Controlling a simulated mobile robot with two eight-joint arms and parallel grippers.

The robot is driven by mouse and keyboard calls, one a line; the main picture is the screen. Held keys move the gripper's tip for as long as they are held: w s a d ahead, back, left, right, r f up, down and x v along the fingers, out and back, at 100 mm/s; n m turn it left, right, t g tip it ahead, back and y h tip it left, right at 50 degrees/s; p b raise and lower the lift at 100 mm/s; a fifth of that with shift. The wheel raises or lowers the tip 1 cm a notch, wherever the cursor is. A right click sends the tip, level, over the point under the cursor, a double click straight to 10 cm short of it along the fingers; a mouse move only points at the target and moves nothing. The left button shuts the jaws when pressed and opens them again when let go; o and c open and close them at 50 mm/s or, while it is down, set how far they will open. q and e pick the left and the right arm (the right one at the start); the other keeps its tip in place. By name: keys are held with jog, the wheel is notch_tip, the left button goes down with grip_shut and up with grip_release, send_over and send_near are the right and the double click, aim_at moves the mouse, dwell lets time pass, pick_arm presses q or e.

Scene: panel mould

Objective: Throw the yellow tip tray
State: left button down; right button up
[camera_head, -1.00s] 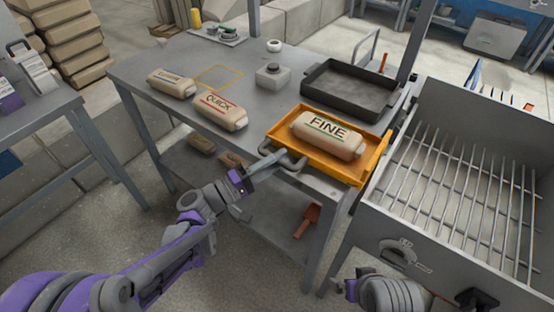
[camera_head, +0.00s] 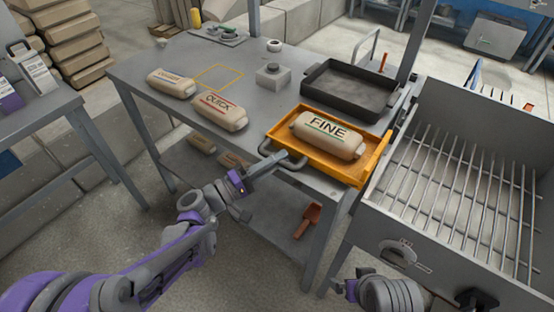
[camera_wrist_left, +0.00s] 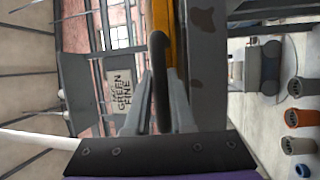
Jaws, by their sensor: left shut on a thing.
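The yellow tip tray (camera_head: 362,171) lies on the grey table (camera_head: 140,75) at its front right corner, close to the grated bin. A bag marked FINE (camera_head: 327,135) lies in it. A dark handle (camera_head: 283,161) sticks out from the tray's front left side. My left gripper (camera_head: 280,160) reaches up to this handle and is shut on it. In the left wrist view the handle (camera_wrist_left: 160,80) stands between the two fingers (camera_wrist_left: 160,105), with a strip of the yellow tray (camera_wrist_left: 180,40) behind. My right arm shows at the bottom right, but its fingers are not visible.
A grey bin with a bar grate (camera_head: 455,190) stands right of the table. A dark empty tray (camera_head: 350,88) lies behind the yellow one. Bags marked QUICK (camera_head: 220,111) and another bag (camera_head: 171,83) lie to the left.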

jog(key=shift+r, duration=0.1)
dwell(0.7)
pick_arm(q)
jog(key=shift+r+m+p, duration=0.5)
jog(key=shift+r+p, duration=0.55)
jog(key=r+m+p, duration=0.1)
jog(key=r+p, duration=0.1)
jog(key=r+m+g+p, duration=0.1)
jog(key=r+p, duration=0.1)
jog(key=d+r+m+y+p, duration=0.1)
jog(key=r+p, duration=0.1)
jog(key=shift+s+r+m+g+p, duration=0.3)
jog(key=shift+s+r+m+p, duration=0.1)
jog(key=s+d+r+m+y+p, duration=0.2)
jog(key=s+d+r+m+p, duration=0.1)
jog(key=r+p, duration=0.5)
jog(key=shift+s+d+m+y+p, duration=0.25)
jog(key=shift+d+m+y+p, duration=0.15)
jog(key=shift+d+m, duration=0.55)
pick_arm(e)
jog(key=w+r, duration=0.2)
jog(key=r, duration=0.8)
jog(key=w+r+t, duration=0.1)
jog(key=r, duration=0.9)
jog(key=shift+w+r, duration=0.15)
jog(key=shift+w, duration=0.2)
pick_arm(q)
jog(key=shift+g, duration=0.3)
